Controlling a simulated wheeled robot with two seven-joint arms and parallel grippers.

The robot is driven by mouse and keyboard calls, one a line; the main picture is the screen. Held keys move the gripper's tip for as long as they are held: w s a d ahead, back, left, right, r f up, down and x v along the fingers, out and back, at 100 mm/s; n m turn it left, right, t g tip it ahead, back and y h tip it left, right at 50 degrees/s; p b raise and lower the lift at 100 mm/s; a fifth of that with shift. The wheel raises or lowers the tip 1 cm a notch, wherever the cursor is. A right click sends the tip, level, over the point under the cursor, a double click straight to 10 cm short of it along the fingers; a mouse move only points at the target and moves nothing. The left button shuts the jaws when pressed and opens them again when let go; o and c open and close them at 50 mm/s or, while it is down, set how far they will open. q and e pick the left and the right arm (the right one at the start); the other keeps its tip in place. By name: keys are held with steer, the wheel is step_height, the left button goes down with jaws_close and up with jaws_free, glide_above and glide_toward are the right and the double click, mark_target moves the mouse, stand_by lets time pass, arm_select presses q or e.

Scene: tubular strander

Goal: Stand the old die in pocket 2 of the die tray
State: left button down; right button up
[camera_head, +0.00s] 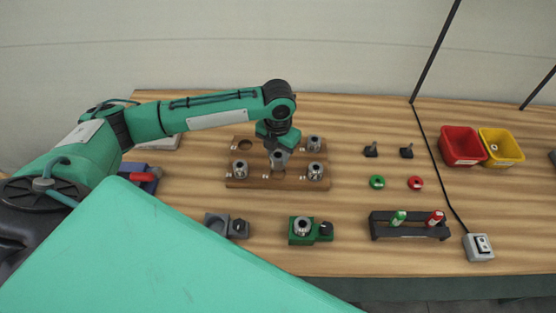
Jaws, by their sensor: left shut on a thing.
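The die tray (262,183) is a brown wooden block in the middle of the table. Its back left pocket (244,145) is an empty round hole. Silver ring-shaped dies stand at its front left (240,170), back right (313,143) and front right (315,171). My left gripper (279,150) reaches over the tray's middle from behind, pointing down. It is shut on a grey metal die, the old die (279,159), held roughly upright over the middle of the tray. Whether the die touches the tray I cannot tell. The pocket labels are too small to read. My right gripper is out of view.
A green holder (301,239) with a silver die and a grey holder (214,224) stand in front of the tray. To the right are green (377,182) and red (415,183) rings, a black rack (410,232), and red (461,146) and yellow (501,147) bins.

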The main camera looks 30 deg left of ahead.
arm_select(q)
step_height(320, 180, down, 5)
steer(key=shift+p, duration=0.5)
steer(key=shift+f, duration=0.15)
steer(key=c, duration=1)
jaws_free()
steer(key=shift+f, duration=0.1)
steer(key=shift+o, duration=0.2)
step_height(320, 180, up, 12)
steer(key=b, duration=0.3)
steer(key=shift+r, duration=0.2)
